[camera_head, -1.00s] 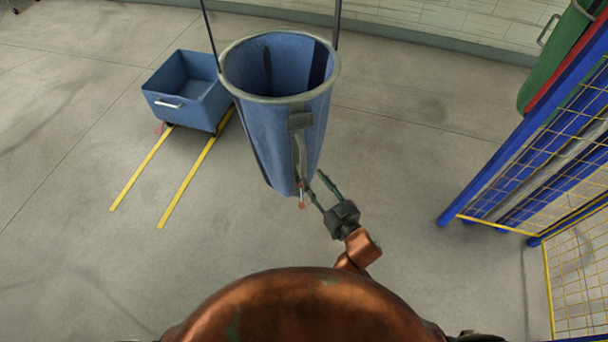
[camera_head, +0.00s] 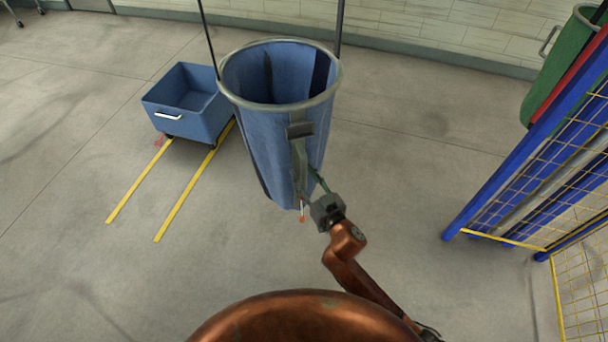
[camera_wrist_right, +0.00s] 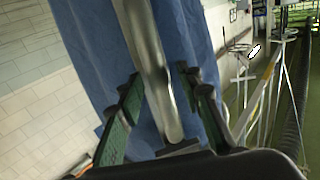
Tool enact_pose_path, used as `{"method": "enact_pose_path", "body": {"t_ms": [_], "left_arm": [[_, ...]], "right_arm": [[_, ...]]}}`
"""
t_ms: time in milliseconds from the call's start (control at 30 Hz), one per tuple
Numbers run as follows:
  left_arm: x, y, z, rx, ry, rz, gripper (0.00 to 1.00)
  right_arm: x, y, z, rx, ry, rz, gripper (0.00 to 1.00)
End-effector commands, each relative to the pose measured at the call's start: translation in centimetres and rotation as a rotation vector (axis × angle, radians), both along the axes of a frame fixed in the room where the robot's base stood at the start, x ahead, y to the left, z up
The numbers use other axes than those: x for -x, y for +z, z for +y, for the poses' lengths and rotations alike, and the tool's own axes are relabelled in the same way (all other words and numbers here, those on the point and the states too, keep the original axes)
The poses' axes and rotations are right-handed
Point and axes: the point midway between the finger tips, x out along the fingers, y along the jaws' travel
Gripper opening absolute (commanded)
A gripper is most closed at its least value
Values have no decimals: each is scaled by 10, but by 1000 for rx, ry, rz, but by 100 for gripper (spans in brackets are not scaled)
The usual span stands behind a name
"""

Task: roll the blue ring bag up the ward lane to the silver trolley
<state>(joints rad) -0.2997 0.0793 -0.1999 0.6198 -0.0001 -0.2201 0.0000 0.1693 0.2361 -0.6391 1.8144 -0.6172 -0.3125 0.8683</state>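The blue ring bag (camera_head: 270,145), a tall blue bag with a grey rim ring, hangs upright between two dark straps in the middle of the head view. A grey handle (camera_head: 299,160) runs down its front. My right gripper (camera_head: 308,192) is at the lower front of the bag. In the right wrist view its open fingers (camera_wrist_right: 165,100) stand on either side of the grey handle (camera_wrist_right: 148,65), with gaps visible. The blue cloth (camera_wrist_right: 85,35) is behind it. My left gripper is not in view. I cannot make out a silver trolley.
A blue wheeled bin (camera_head: 188,110) stands left of the bag at the end of two yellow floor lines (camera_head: 185,195). A blue-framed yellow mesh barrier (camera_head: 530,190) and a green bin (camera_head: 560,65) are at right. Bare floor lies around the bag.

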Motion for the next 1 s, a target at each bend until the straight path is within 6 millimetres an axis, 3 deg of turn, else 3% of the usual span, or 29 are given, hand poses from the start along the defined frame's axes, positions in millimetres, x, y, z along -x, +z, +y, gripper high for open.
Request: {"method": "enact_pose_path", "body": {"t_ms": [233,700,1000], "left_arm": [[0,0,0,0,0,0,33],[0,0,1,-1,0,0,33],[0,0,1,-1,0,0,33]], "right_arm": [[-1,0,0,0,0,0,33],[0,0,0,0,0,1,0],[0,-1,0,0,0,1,0]]}}
